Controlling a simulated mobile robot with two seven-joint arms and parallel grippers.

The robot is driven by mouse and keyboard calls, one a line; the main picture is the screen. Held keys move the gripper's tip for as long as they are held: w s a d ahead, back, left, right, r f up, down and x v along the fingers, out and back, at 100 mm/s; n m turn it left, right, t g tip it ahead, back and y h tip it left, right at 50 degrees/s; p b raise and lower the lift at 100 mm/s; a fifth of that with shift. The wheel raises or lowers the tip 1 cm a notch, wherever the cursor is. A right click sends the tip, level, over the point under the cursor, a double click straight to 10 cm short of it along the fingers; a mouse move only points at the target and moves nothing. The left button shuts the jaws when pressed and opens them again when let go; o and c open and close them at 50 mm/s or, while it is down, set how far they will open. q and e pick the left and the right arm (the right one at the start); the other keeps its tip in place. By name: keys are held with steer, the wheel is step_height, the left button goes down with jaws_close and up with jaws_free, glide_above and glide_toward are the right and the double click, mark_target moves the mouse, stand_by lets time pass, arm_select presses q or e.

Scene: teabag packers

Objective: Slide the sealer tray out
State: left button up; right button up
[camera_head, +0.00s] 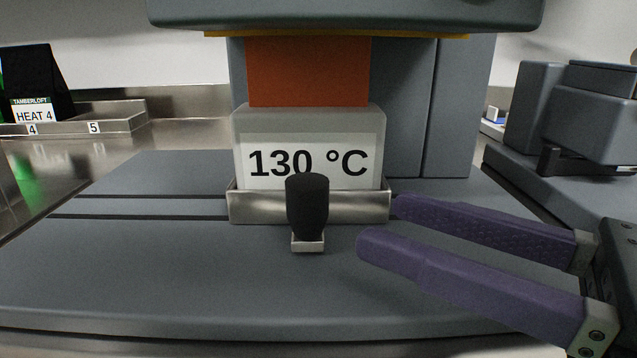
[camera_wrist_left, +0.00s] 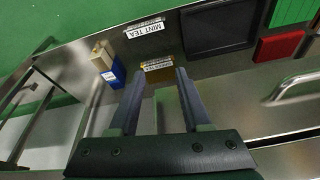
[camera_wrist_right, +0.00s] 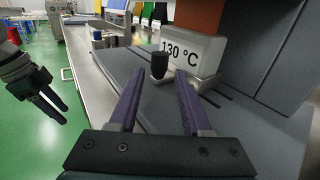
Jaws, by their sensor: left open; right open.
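The sealer tray (camera_head: 350,207) is a metal tray at the middle of the grey sealer base, with a block marked "130 °C" (camera_head: 308,155) standing in it. Its upright black handle (camera_head: 307,208) sticks up at the front. In the right wrist view the handle (camera_wrist_right: 160,65) stands ahead, beyond the fingertips. My right gripper (camera_head: 378,225) is open, its purple fingers just right of the handle, apart from it. My left gripper (camera_wrist_left: 161,80) is open and empty, away from the sealer, over a counter with a "MINT TEA" label.
The sealer's grey base (camera_head: 200,285) is clear in front of the tray. The sealer's grey head (camera_head: 345,12) and orange block (camera_head: 307,72) are above. A black "HEAT 4" stand (camera_head: 38,85) is at left, another grey machine (camera_head: 575,110) at right.

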mark_target(326, 199)
steer(key=p+x, duration=0.1)
steer(key=x, duration=0.4)
steer(key=shift+w+a+r, duration=0.15)
steer(key=shift+w+a, duration=0.1)
steer(key=shift+a, duration=0.05)
steer(key=shift+w+a, duration=0.25)
steer(key=shift+a, duration=0.1)
steer(key=shift+c, duration=0.2)
jaws_close()
stand_by(0.6)
